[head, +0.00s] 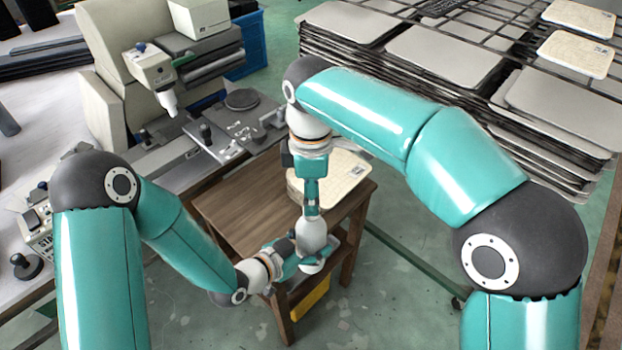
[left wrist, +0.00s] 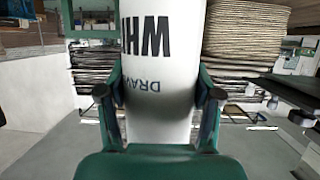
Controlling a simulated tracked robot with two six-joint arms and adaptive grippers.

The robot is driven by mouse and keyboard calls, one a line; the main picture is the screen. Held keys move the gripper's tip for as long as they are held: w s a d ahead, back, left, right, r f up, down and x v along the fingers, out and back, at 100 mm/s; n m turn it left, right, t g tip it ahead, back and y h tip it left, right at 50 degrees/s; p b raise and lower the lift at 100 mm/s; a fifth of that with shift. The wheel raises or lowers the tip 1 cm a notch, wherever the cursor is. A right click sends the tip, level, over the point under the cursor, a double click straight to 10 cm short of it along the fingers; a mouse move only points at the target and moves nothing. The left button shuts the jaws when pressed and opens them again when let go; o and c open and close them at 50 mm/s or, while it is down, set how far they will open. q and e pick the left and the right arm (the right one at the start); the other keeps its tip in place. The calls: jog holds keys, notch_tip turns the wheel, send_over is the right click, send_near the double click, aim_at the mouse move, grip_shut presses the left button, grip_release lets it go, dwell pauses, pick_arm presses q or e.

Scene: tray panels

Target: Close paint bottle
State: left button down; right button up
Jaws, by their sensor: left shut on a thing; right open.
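A white paint bottle (head: 311,231) stands roughly upright at the front right corner of a small wooden table in the head view. In the left wrist view the bottle (left wrist: 160,50) fills the middle, with dark lettering on its side. My left gripper (head: 303,258) is shut on the lower part of the bottle; its two fingers (left wrist: 160,95) press either side of it in the left wrist view. My right gripper (head: 311,204) points down right above the bottle's top and is open. The bottle's top and any cap are hidden by it, so I cannot tell whether they touch.
The wooden table (head: 235,210) carries pale panels (head: 350,180) behind my right gripper. A machine (head: 125,60) stands on a bench at the left. Racks of stacked trays (head: 445,50) fill the back right. A yellow object (head: 311,297) sits under the table. The table's left part is clear.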

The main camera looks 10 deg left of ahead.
aim_at(311, 239)
jog(key=shift+f, duration=2.05)
grip_shut()
jog(key=m, duration=0.4)
jog(key=shift+m, duration=0.4)
jog(key=m, duration=0.8)
jog(key=shift+m, duration=0.4)
jog(key=m, duration=0.3)
jog(key=shift+m, duration=0.4)
jog(key=shift+o, duration=0.8)
grip_release()
